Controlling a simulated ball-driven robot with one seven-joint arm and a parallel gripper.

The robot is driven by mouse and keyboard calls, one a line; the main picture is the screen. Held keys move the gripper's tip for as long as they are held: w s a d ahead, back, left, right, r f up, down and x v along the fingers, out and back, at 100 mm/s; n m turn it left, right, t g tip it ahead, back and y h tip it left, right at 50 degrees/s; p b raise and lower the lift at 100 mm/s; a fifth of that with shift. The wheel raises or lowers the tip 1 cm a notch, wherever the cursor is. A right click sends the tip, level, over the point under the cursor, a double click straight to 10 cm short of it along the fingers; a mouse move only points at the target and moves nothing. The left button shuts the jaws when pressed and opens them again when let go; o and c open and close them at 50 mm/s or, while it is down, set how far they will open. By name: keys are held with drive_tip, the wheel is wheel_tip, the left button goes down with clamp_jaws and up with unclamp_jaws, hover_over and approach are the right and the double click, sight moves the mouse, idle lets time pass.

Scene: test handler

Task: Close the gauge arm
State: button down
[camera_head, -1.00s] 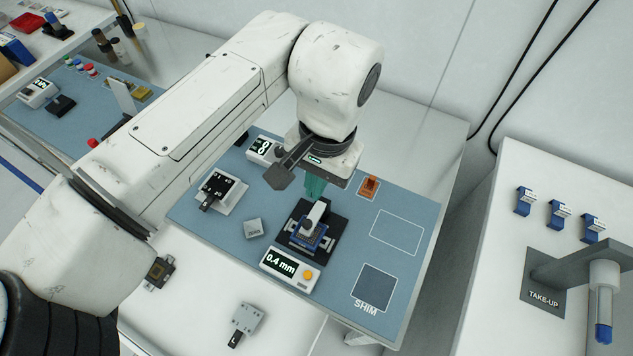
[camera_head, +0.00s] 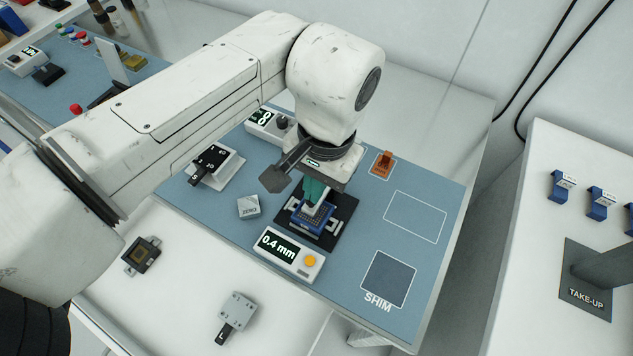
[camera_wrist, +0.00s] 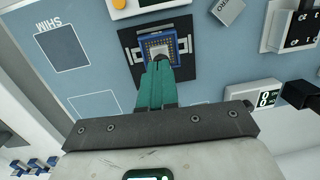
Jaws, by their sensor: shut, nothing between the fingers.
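The gauge arm, a pale lever (camera_head: 314,208), stands over a blue gridded block (camera_head: 303,221) on a black plate (camera_head: 345,205). In the wrist view the blue block (camera_wrist: 170,42) shows beyond my fingertips, with a pale and dark part of the gauge arm (camera_wrist: 157,50) on it. My gripper (camera_head: 318,200) has teal fingers, shut and empty, right at the gauge arm from behind and above. In the wrist view its fingers (camera_wrist: 158,66) overlap the gauge arm; I cannot tell whether they touch it. The fingers hide part of the lever.
A display reading 0.4 mm (camera_head: 290,252) with an orange button stands in front of the plate. A ZERO block (camera_head: 249,207) lies left. A SHIM pad (camera_head: 388,278) and an empty outlined area (camera_head: 414,216) lie right. An orange switch (camera_head: 383,163) stands behind.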

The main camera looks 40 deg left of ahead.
drive_tip(key=shift+f, duration=0.1)
idle(0.3)
drive_tip(key=shift+s+f+t+p, duration=0.25)
drive_tip(key=shift+f+t+p, duration=0.1)
drive_tip(key=shift+f, duration=0.35)
drive_tip(key=shift+f, duration=0.1)
